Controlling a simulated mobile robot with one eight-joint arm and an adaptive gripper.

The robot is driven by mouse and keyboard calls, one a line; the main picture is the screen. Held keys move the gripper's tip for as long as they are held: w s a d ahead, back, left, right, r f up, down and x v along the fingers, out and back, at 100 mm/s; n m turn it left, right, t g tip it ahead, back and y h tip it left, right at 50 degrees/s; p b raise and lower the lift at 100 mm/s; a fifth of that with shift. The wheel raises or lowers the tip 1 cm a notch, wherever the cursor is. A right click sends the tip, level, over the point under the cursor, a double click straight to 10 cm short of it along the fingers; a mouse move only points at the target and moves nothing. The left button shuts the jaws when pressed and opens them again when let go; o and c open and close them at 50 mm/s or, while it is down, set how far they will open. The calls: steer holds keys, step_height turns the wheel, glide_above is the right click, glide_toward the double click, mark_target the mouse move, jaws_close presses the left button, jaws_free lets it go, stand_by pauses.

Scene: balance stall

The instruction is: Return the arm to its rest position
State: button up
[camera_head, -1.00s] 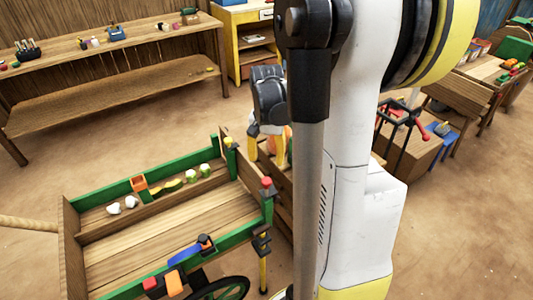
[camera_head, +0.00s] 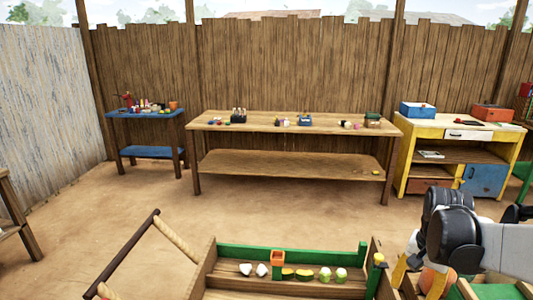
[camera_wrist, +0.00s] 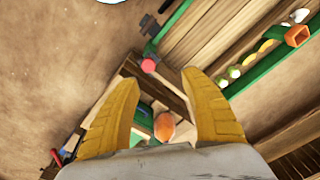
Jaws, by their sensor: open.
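My gripper (camera_head: 416,284) hangs fingers down at the lower right of the head view, over the right end of the wooden cart. In the wrist view my gripper (camera_wrist: 160,84) shows two yellow fingers spread wide apart with nothing between them. An orange rounded thing (camera_wrist: 164,126) lies beyond the fingers beside a green one, in a wooden crate-like compartment (camera_wrist: 172,95). The orange thing also shows behind the fingers in the head view (camera_head: 434,280). Most of my arm lies outside the head view.
The cart's green rear rail (camera_head: 290,252) is near, with white and green produce and an orange box (camera_head: 277,257) along it. A long wooden table (camera_head: 290,125), a blue table (camera_head: 148,114) and a yellow cabinet (camera_head: 462,135) stand behind. Open dirt floor lies between.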

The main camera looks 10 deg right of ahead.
steer(key=s+a+r+n+t, duration=0.2)
steer(key=a+n, duration=0.1)
steer(key=a, duration=0.4)
steer(key=s+a+r+n+t, duration=0.2)
steer(key=a+n, duration=0.1)
steer(key=a, duration=0.4)
steer(key=s+a+r+n+t, duration=0.2)
steer(key=a+n, duration=0.2)
steer(key=a, duration=0.4)
steer(key=shift+t, duration=0.3)
stand_by(0.5)
